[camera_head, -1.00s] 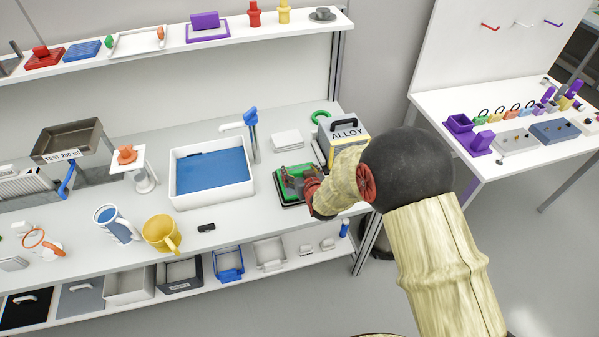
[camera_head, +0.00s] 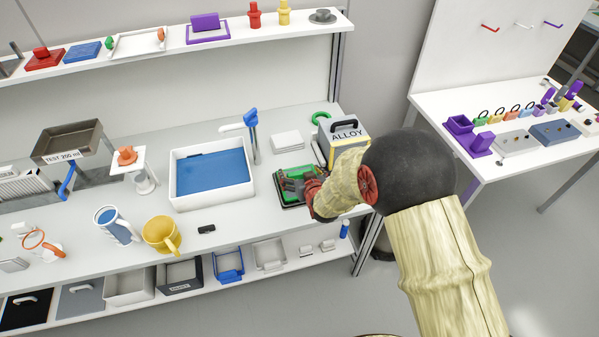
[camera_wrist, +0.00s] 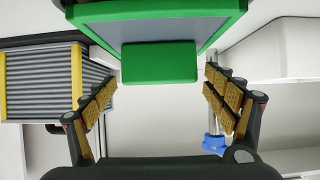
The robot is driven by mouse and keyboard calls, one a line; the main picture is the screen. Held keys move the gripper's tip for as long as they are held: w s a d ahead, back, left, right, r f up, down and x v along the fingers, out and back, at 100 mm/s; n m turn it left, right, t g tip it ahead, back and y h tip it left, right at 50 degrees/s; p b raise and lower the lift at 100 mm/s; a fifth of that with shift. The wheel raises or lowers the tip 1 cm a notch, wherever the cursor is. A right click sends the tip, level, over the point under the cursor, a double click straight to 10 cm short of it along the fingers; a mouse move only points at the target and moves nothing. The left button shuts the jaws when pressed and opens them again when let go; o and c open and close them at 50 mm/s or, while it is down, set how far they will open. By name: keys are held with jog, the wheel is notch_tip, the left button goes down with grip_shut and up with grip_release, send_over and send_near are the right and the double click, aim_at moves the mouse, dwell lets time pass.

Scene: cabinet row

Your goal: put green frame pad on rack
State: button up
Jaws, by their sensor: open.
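The green frame pad (camera_head: 284,200) lies on the worktop right of the white tray, partly covered by my gripper (camera_head: 293,186). In the wrist view the pad's green rim (camera_wrist: 228,17) and grey face fill the top, with a green block (camera_wrist: 160,63) at its near edge. My gripper's fingers (camera_wrist: 160,82) are spread on both sides of this block, with visible gaps, and hold nothing. An upper shelf (camera_head: 150,55) runs along the back; I cannot tell which structure is the rack.
The white tray (camera_head: 181,199) with a blue sheet stands left of the pad. The ALLOY box (camera_head: 345,142) stands close behind my wrist on the right. A tap with a blue handle (camera_head: 250,117) and white slabs (camera_head: 287,141) are behind. A yellow mug (camera_head: 160,232) stands front left.

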jog(key=p+v, duration=0.2)
jog(key=v, duration=1)
jog(key=s+d+r+m+g+h, duration=0.1)
jog(key=s+d+r, duration=0.2)
jog(key=d+r, duration=0.35)
jog(key=s+d+r+m+g+h, duration=0.1)
jog(key=s+d+r+g, duration=0.2)
jog(key=r, duration=0.6)
jog(key=s+d+r, duration=0.2)
jog(key=s, duration=0.5)
jog(key=s+d+r+g+h, duration=0.1)
jog(key=s+d+r, duration=0.1)
jog(key=s, duration=0.6)
jog(key=s+d+r+m+g, duration=0.1)
jog(key=s+d+r, duration=0.1)
jog(key=s+r, duration=0.2)
jog(key=s, duration=0.3)
jog(key=shift+s+d, duration=0.2)
jog(key=shift+d, duration=0.2)
jog(key=shift+c, duration=0.2)
